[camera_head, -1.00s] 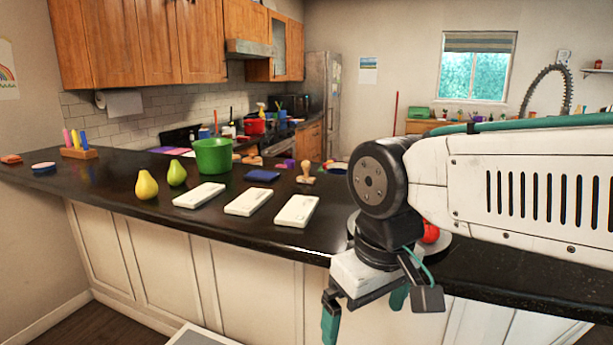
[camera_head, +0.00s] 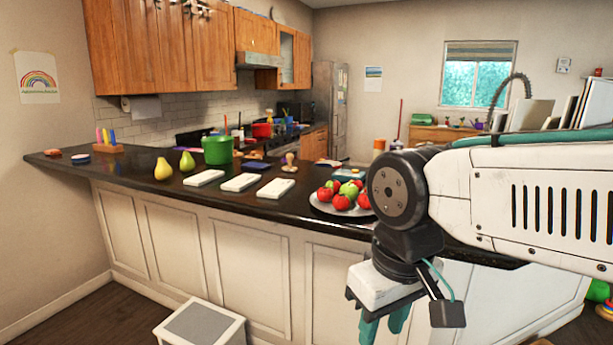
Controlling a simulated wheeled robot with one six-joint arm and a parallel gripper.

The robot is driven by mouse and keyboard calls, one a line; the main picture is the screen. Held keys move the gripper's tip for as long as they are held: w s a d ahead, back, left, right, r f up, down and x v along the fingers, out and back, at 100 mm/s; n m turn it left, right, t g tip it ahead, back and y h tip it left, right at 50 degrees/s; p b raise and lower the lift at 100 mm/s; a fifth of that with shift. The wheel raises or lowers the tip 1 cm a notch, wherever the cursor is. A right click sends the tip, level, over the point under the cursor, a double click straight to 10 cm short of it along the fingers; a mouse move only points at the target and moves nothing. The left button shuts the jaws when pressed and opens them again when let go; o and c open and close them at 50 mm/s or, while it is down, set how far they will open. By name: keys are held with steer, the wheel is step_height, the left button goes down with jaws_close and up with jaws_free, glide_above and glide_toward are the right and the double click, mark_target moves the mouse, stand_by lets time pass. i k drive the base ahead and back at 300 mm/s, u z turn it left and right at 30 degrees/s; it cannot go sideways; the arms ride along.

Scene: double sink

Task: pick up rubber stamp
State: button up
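The rubber stamp (camera_head: 290,161) stands upright on the dark counter, with a light wooden knob handle and a wider base. It is behind the rightmost white block and left of the fruit plate. My gripper (camera_head: 384,328) hangs pointing down in front of the counter, below its top and to the right of the stamp, well apart from it. Its teal fingers are close together, but their tips run to the lower picture edge, so whether they are shut is unclear. No object shows between them.
Several white blocks (camera_head: 240,183), two pears (camera_head: 163,169), a green pot (camera_head: 217,151) and a plate of red and green fruit (camera_head: 320,206) share the counter (camera_head: 150,185). A grey-topped white box (camera_head: 199,326) stands on the floor in front.

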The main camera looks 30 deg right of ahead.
mark_target(289, 157)
steer(key=z, duration=0.4)
steer(key=k, duration=0.2)
steer(key=u, duration=1.3)
steer(key=i, duration=1.35)
steer(key=z, duration=1.2)
steer(key=i, duration=1.05)
steer(key=z, duration=0.3)
